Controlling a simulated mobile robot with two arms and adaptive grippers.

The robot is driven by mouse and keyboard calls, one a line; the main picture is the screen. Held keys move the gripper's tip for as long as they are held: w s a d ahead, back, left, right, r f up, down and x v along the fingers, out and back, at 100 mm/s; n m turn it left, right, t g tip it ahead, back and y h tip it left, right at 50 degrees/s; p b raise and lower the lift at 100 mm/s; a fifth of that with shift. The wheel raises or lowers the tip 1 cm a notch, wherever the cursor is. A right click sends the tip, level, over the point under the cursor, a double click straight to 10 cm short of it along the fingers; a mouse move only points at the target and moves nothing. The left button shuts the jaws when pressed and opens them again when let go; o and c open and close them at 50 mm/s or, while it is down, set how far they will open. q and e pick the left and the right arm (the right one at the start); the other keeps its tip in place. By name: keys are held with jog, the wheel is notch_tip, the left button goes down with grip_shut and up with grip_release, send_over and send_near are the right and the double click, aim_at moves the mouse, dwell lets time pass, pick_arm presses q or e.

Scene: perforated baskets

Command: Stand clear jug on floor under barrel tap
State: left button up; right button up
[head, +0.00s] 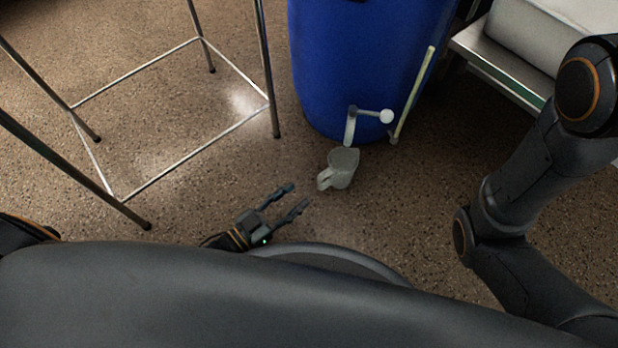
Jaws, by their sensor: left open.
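The clear jug (343,168) stands on the speckled floor in front of the blue barrel (366,60), its handle toward the lower left. The barrel's tap (351,124) sticks out low on the barrel's front, and the jug is just below its spout in the picture. My left gripper (298,197) is open and empty, low near the floor. Its fingers point toward the jug with a small gap between them and it. My right arm comes down at the right, but its gripper is hidden or out of the picture.
A metal-legged stand (190,145) occupies the left. A pale upright tube (414,92) runs along the barrel's right side. A metal bench (503,75) with a white block (550,42) stands at the upper right. Floor around the jug is clear.

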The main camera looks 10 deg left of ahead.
pick_arm(q)
jog(key=shift+v, duration=1)
